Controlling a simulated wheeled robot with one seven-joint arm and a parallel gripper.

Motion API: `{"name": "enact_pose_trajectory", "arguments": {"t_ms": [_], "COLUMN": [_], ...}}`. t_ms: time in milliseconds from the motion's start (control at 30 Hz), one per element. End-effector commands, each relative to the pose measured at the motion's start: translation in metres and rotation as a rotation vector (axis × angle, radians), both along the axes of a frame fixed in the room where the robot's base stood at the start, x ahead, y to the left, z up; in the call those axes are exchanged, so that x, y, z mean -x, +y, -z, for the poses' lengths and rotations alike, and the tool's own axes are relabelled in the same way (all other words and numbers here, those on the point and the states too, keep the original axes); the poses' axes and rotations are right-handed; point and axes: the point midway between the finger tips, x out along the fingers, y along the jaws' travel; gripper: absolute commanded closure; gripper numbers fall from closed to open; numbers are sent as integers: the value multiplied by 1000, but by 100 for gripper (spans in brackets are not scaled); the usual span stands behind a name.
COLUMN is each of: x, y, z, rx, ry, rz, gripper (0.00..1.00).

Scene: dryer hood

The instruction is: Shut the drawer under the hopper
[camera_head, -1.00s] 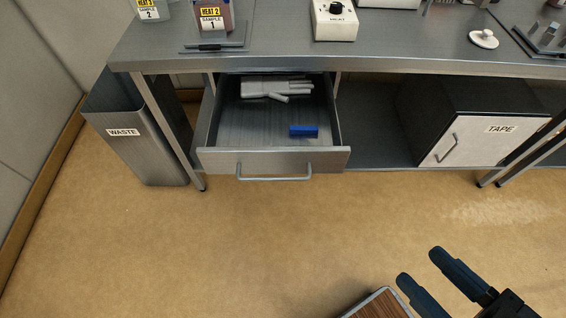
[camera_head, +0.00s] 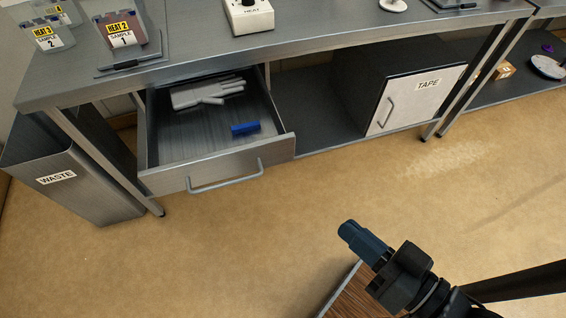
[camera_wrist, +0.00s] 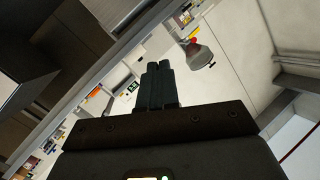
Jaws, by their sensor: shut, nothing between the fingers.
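The drawer (camera_head: 218,172) under the bench is pulled out, with a grey front and a bar handle (camera_head: 228,183). A light grey glove (camera_head: 207,92) and a blue block-like item (camera_head: 245,128) lie inside it. My gripper (camera_head: 350,233) is shut and empty, in front of the drawer and to its right, clear of the handle. Its closed fingers also show in the wrist view (camera_wrist: 158,70), where the drawer cannot be made out. The hopper is not clearly visible in the head view.
A grey waste bin (camera_head: 85,185) stands left of the drawer. A cabinet labelled TAPE (camera_head: 418,95) is on the shelf to the right. Sample containers (camera_head: 122,35) and a heater box (camera_head: 248,16) stand on the bench. The floor before the drawer is open.

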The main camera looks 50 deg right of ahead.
Motion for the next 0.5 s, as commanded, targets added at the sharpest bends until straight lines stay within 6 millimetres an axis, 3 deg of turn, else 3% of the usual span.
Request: {"name": "enact_pose_trajectory", "arguments": {"t_ms": [33, 300, 500], "x": [-14, -78, -109], "y": [-1, -18, -33], "z": [23, 113, 153], "rx": [-108, -670, -909], "ry": [-45, -283, -402], "rz": [48, 295, 412], "gripper": [100, 100, 100]}}
